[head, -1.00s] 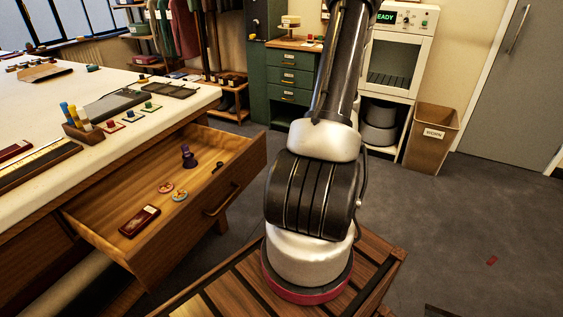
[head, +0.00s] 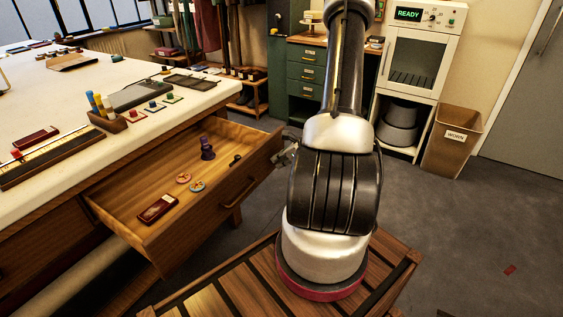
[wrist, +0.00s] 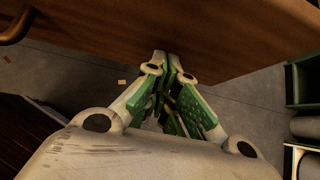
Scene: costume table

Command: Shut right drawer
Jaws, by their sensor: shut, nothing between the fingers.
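The right drawer (head: 218,217) of the white-topped table is pulled open. Its handle (head: 240,192) is on the front face. Inside lie a purple figure, a small dark item, two round badges and a dark red case. My gripper (wrist: 169,58) is shut and empty, its tips at the lower edge of the wooden drawer front (wrist: 190,30) in the wrist view; I cannot tell whether they touch it. In the head view only part of my gripper shows beside the drawer's right end, with the rest behind my arm.
The white tabletop (head: 60,104) carries a block of coloured pegs (head: 107,116), trays and small cards. A green cabinet (head: 306,72), a white oven-like unit (head: 414,62) and a brown bin (head: 453,143) stand behind. Grey floor at the right is mostly clear.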

